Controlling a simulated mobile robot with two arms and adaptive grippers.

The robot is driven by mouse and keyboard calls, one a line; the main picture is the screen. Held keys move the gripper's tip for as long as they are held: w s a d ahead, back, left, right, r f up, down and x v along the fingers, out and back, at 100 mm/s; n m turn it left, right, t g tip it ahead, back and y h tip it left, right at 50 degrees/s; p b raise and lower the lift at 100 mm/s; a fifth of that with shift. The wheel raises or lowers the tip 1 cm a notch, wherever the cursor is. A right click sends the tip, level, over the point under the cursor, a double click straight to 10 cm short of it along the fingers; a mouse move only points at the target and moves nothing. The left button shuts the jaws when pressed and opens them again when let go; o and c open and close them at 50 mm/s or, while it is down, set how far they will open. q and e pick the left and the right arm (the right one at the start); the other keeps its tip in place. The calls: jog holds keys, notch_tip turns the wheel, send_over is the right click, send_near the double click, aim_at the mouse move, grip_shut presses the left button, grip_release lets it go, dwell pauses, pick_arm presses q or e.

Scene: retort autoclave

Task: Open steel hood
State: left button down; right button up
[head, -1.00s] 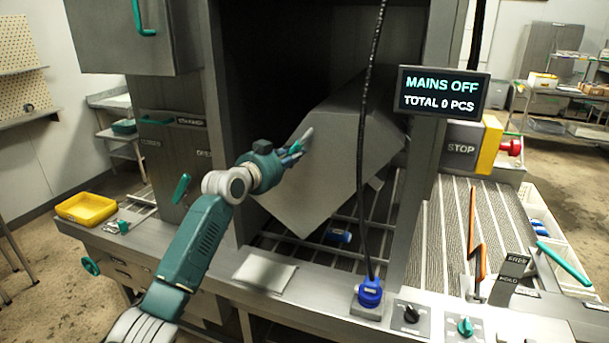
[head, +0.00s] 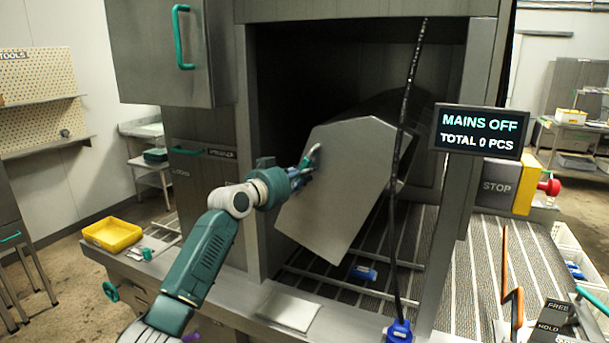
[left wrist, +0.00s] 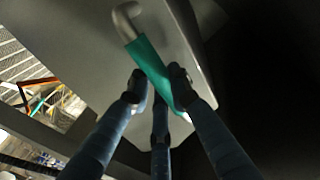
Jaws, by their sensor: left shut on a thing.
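The steel hood (head: 345,185) is a grey sheet-metal cover inside the dark machine opening, tilted, with a gap between its lower edge and the slatted bed (head: 330,287). My left gripper (head: 309,170) is at the upper left of its front face. In the left wrist view, the fingers of my left gripper (left wrist: 158,88) are shut around the green grip of the hood's handle (left wrist: 150,62). The handle's grey bent end shows above the grip. My right gripper is in neither view.
A black cable (head: 405,150) hangs in front of the hood down to a blue plug (head: 399,331). A display (head: 478,131) reads MAINS OFF beside the STOP box (head: 497,187). A small blue item (head: 364,272) lies on the bed. A yellow tray (head: 112,234) sits at left.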

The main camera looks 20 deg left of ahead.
pick_arm(q)
jog(key=c, duration=1.6)
grip_release()
jog(key=shift+d+f, duration=0.1)
jog(key=shift+f, duration=0.1)
jog(key=shift+c, duration=0.2)
jog(key=shift+f, duration=0.1)
jog(key=v, duration=1.2)
jog(key=shift+a, duration=0.25)
jog(key=shift+r, duration=0.25)
